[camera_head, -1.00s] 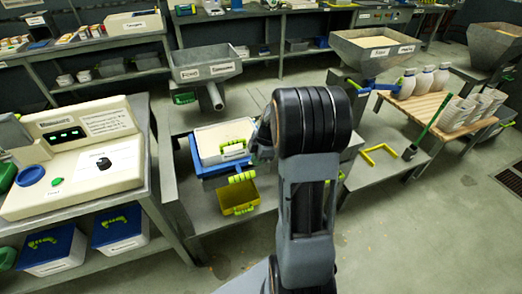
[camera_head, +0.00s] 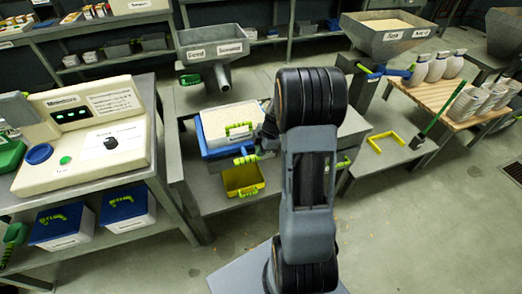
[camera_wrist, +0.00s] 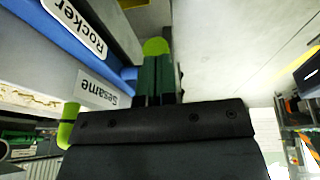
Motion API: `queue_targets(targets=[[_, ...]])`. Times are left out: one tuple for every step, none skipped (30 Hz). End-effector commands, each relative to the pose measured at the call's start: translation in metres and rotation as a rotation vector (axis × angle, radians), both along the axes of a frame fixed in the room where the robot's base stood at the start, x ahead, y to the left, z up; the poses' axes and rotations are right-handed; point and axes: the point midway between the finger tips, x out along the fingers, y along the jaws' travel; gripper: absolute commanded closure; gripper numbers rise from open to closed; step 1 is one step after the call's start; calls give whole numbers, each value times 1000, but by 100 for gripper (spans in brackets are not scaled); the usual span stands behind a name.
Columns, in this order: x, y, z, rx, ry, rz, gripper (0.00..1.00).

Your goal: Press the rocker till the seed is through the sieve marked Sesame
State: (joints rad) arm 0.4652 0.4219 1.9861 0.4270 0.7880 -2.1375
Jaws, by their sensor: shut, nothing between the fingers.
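The sieve marked Sesame (camera_wrist: 98,92) is a pale box set in a blue rocker body (camera_wrist: 52,32) with a Rocker label, seen upside down in the wrist view. Pale seed (camera_wrist: 28,97) shows in it. In the head view the sieve (camera_head: 222,126) sits on the blue body at the bench edge, with a yellow-green lever end (camera_head: 246,158) in front. My gripper (camera_wrist: 158,70) is shut and empty beside the blue body. A yellow-green rounded end (camera_wrist: 155,47) shows just past the fingertips; I cannot tell whether they touch. My arm hides the fingers in the head view.
A yellow bin (camera_head: 243,181) is below the lever. A metal hopper (camera_head: 215,50) stands behind, a control panel (camera_head: 85,135) at left. At right are a seed hopper (camera_head: 392,38), white bottles (camera_head: 437,67) and a yellow bracket (camera_head: 387,141).

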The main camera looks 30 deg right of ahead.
Motion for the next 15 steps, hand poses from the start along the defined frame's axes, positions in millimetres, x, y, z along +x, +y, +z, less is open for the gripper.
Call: queue_targets(targets=[[0, 0, -5, 0, 1, 0, 100], [-1, 0, -8, 0, 1, 0, 100], [-1, 0, -12, 0, 1, 0, 100], [-1, 0, -16, 0, 1, 0, 100], [-2, 0, -20, 0, 1, -1, 100], [-2, 0, -26, 0, 1, -1, 100], [-2, 1, -31, 1, 2, 0, 100], [-3, 1, -35, 1, 2, 0, 100], [-3, 1, -42, 1, 2, 0, 100], [-3, 1, -46, 1, 2, 0, 100], [-3, 1, -50, 0, 2, 1, 100], [-3, 1, -54, 0, 2, 1, 100], [-4, 1, -57, 0, 2, 1, 100], [-4, 1, -58, 1, 3, 1, 100], [-4, 1, -60, 1, 5, 0, 100]])
